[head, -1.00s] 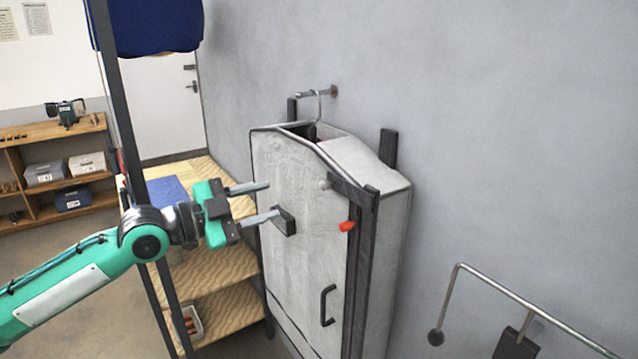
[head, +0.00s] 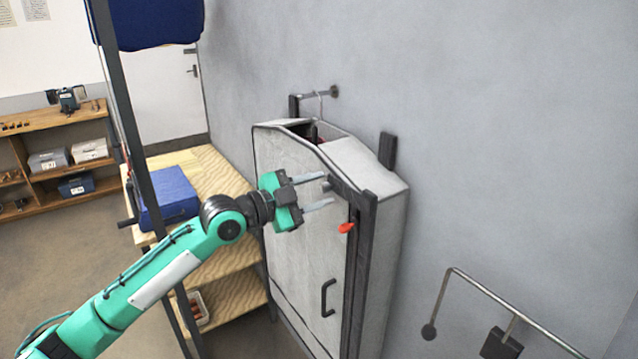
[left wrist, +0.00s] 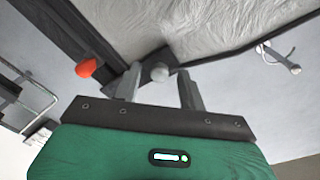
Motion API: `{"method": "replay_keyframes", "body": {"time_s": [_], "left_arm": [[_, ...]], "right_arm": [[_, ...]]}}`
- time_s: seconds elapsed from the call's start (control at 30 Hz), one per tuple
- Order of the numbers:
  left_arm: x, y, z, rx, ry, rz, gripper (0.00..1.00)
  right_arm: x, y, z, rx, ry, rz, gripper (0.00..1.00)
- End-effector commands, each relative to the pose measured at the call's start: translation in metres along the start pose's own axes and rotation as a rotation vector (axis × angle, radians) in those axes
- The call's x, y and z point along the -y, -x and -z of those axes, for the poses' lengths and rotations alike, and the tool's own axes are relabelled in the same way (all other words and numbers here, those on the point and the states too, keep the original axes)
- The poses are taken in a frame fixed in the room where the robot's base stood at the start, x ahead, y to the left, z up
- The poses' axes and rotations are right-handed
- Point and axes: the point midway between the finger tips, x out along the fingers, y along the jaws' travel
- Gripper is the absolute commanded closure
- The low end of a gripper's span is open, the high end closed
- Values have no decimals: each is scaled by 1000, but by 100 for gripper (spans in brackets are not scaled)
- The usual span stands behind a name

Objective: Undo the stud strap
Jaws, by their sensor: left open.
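A pale grey garment bag (head: 291,265) hangs against the wall, with a dark strip down its right front edge. A short dark strap (head: 328,187) sits near the top of that strip. In the left wrist view, the strap (left wrist: 147,74) carries a round pale stud (left wrist: 160,73), which appears between the fingertips. My left gripper (head: 327,190) is open, its fingers pointing right on either side of the strap; it also shows in the left wrist view (left wrist: 160,88). I cannot tell whether the fingers touch it. My right gripper is out of view.
A red tab (head: 346,228) sticks out just below the strap, and a black handle (head: 328,298) is lower on the bag. A wooden shelf unit with a blue box (head: 169,197) stands left. A dark upright post (head: 150,190) stands near my left arm. A wall rail (head: 495,292) is lower right.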

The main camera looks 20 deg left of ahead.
Motion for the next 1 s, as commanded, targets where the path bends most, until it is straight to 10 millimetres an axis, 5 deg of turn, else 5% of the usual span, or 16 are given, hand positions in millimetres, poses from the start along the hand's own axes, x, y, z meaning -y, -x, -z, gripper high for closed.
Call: {"method": "replay_keyframes", "body": {"time_s": [0.4,0.63,1.0], "left_arm": [[-1,-8,0,0,0,-1,59],[-1,-8,0,0,0,-1,100],[0,-10,0,5,0,3,100]], "right_arm": [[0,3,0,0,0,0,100],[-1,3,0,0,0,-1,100],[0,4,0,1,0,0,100]]}}
